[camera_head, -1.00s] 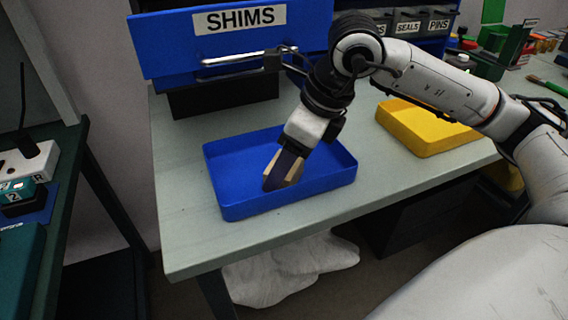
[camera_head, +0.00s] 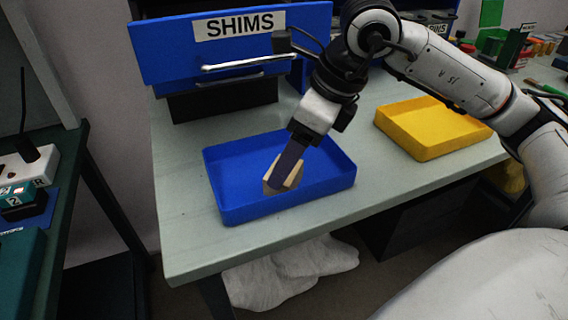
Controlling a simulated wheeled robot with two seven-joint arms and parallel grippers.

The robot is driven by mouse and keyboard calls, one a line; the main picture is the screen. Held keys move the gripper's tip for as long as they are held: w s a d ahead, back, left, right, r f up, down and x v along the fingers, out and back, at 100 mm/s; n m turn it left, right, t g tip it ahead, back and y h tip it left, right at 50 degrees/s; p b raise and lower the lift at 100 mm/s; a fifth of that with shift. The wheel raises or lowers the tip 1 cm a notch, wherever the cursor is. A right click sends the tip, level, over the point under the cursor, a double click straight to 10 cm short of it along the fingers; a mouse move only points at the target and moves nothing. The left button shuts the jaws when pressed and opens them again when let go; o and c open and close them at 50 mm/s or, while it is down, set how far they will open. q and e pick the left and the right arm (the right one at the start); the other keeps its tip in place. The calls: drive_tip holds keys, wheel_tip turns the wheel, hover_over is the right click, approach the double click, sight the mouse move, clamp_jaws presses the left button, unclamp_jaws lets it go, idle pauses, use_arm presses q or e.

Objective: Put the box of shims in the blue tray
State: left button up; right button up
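The box of shims (camera_head: 269,186) is a small tan box. It is inside the blue tray (camera_head: 240,213), near the middle; I cannot tell whether it rests on the tray floor. My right gripper (camera_head: 284,172) reaches down into the tray from the upper right, with a dark finger across the front of the box. The other finger is hidden, so I cannot tell whether the gripper grips the box or is loose around it. My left gripper is not in view.
A blue drawer (camera_head: 165,55) labelled SHIMS juts out behind the tray. A yellow tray (camera_head: 425,150) sits to the right on the pale bench (camera_head: 185,235). The bench is clear left of the blue tray. A dark green stand with devices is at far left.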

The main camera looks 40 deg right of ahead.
drive_tip(key=p+v, duration=0.1)
drive_tip(key=v, duration=0.7)
drive_tip(key=shift+r, duration=0.25)
drive_tip(key=shift+s+d, duration=0.1)
idle(0.4)
